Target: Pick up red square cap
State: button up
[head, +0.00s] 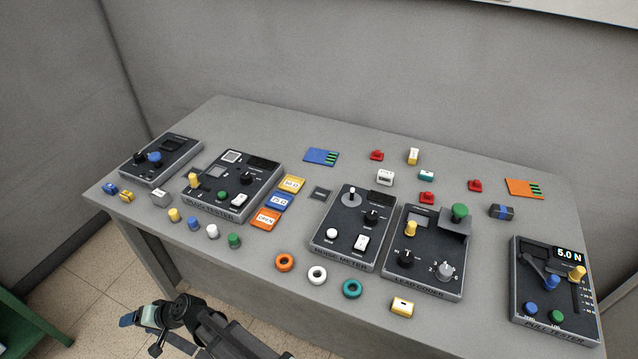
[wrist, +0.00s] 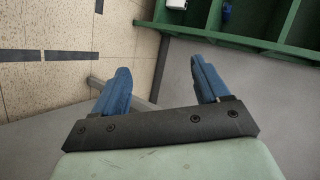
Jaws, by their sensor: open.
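Three small red pieces lie on the grey table in the head view: one at the back (head: 377,155), one behind the lead coder (head: 427,198) and one further right (head: 475,186). They are too small to tell which is the red square cap. My gripper (head: 134,318) is off the table's front edge at the lower left, far from all three. In the wrist view my gripper (wrist: 163,85) has its two blue fingers apart with nothing between them. No red piece shows in the wrist view.
The table (head: 330,135) carries the plug tester (head: 207,207), noise meter (head: 336,247), lead coder (head: 425,285) and pull tester (head: 550,322). Coloured rings, including an orange one (head: 285,262), lie near the front edge. A green shelf (wrist: 257,43) stands beyond my fingers in the wrist view.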

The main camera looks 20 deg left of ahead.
jog(key=s+a+r+g+y, duration=0.1)
jog(key=s+a+r+g, duration=0.1)
jog(key=s+a+r, duration=0.7)
notch_tip(320, 180, up, 8)
jog(key=w+n, duration=0.2)
jog(key=w+d+r+n+t, duration=0.1)
jog(key=w+d, duration=0.4)
jog(key=w, duration=1.1)
jog(key=w+d+r+n+t+h, duration=0.1)
jog(key=w+d+r+t, duration=0.2)
jog(key=w, duration=1.3)
jog(key=w+d+r+n+t, duration=0.1)
jog(key=w+d+r, duration=0.5)
jog(key=w, duration=1)
jog(key=shift+w+d+t+h, duration=0.3)
jog(key=shift+d+t, duration=0.3)
jog(key=shift+t, duration=0.2)
jog(key=w+d+r+n+t+h, duration=0.1)
jog(key=w+d+n+h, duration=0.1)
jog(key=w+d, duration=0.85)
jog(key=r+n+h, duration=0.2)
jog(key=n+h, duration=0.4)
jog(key=h, duration=0.2)
send_over(429, 193)
jog(key=shift+g, duration=0.4)
jog(key=shift+f, duration=6.55)
